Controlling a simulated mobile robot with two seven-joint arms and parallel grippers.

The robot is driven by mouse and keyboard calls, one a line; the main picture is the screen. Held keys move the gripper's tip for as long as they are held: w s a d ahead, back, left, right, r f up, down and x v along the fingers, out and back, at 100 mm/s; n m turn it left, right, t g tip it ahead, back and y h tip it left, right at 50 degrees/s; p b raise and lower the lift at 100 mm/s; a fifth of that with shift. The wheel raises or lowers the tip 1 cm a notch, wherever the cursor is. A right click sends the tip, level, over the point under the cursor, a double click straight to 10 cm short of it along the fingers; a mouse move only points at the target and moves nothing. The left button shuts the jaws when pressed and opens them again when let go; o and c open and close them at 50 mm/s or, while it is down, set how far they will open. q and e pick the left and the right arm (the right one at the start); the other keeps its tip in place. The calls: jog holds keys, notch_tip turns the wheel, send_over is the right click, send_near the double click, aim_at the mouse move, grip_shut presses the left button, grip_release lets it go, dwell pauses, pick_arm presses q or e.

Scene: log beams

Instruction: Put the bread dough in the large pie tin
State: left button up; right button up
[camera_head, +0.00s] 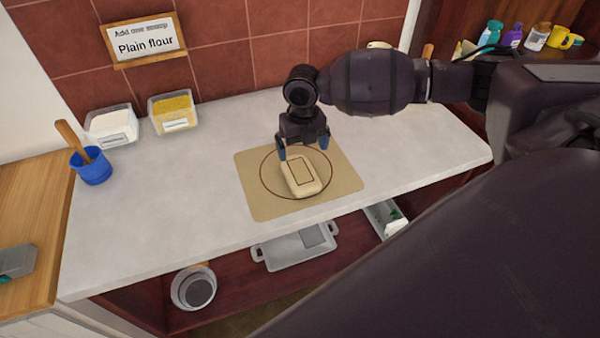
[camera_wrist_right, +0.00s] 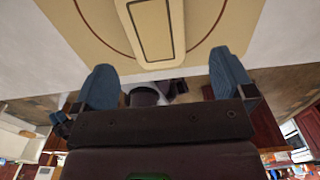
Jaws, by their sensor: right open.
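The bread dough (camera_head: 303,181), a pale rounded block with a rectangular outline on top, lies on a tan mat (camera_head: 257,200) with a brown circle. My right gripper (camera_head: 303,147) is just behind and above the dough, fingers pointing down, open and empty. In the right wrist view, the dough (camera_wrist_right: 152,32) is beyond the spread blue fingers (camera_wrist_right: 165,80). A round grey metal vessel (camera_head: 194,287) sits on the low shelf under the counter; I cannot tell whether it is the large pie tin. My left gripper is not in view.
A grey tray (camera_head: 283,250) and a whitish box (camera_head: 385,220) are on the low shelf. A blue pot with a wooden utensil (camera_head: 92,168), a white-filled tub (camera_head: 112,126) and a yellow-filled tub (camera_head: 174,112) stand at the left. The counter (camera_head: 165,215) left of the mat is clear.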

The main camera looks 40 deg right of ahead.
aim_at(300, 168)
jog(key=shift+a+f, duration=0.2)
jog(key=shift+f, duration=1.75)
jog(key=shift+a+f, duration=0.2)
jog(key=shift+f, duration=1.75)
jog(key=c, duration=1.3)
jog(key=shift+r, duration=0.15)
